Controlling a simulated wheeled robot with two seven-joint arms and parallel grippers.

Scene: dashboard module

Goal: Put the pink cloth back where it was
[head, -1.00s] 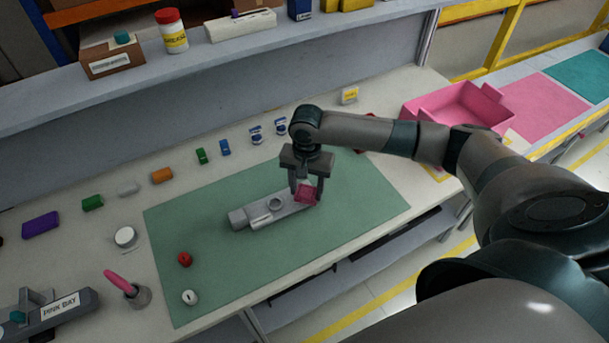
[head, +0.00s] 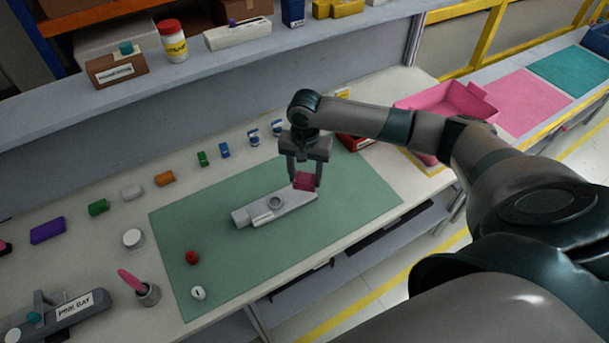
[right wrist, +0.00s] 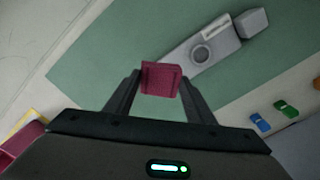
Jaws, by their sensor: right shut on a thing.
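The pink cloth (head: 306,181) is a small folded dark pink block. My right gripper (head: 304,184) is shut on it and holds it above the right end of the grey dashboard module (head: 270,210). In the right wrist view the cloth (right wrist: 161,79) sits between the two fingertips (right wrist: 160,84), and the module (right wrist: 200,52) lies beyond it with its round socket showing. The module rests on the green mat (head: 350,200). My left gripper is not in view.
A pink tray (head: 440,105) stands at the right end of the bench, near a flat pink panel (head: 528,100). Several small coloured blocks line the back of the mat. A red cap (head: 192,257) and a white cap (head: 198,293) lie at the mat's left.

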